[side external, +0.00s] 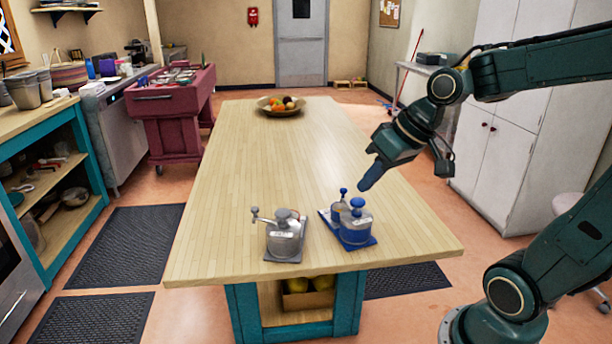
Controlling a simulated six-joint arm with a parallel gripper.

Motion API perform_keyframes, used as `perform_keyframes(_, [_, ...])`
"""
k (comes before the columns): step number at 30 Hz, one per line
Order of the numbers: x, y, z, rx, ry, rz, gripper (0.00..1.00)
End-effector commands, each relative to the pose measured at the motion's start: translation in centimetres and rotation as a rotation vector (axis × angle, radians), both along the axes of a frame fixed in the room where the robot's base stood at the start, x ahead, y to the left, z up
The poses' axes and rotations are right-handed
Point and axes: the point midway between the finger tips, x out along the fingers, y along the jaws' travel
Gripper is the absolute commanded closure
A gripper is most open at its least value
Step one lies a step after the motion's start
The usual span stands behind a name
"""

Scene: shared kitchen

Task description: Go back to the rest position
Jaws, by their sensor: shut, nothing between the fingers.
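My gripper (371,176) is at the end of the dark green arm, over the right side of the wooden table (240,170). Its blue fingers point down and to the left. The gripper looks apart from the jar. A grey metal jar (284,240) with a side handle stands on a grey base to the left.
A fruit bowl (281,110) stands at the table's far end. The table's middle is clear. A maroon cart (170,112) stands at the left back, and white cabinets (515,150) stand behind my arm at the right. A box of yellow fruit (308,298) sits below the tabletop.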

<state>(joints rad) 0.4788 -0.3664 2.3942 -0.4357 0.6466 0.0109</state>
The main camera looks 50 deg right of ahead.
Motion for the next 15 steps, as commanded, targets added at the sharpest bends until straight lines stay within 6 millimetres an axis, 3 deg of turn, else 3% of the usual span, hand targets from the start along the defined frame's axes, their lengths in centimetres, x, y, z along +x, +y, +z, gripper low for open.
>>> perform_keyframes(6, [-3.6,2.5,0.8,-0.099,0.017,0.057,1.0])
perform_keyframes(15, [-8.2,3.7,1.3,-0.177,0.019,0.09,1.0])
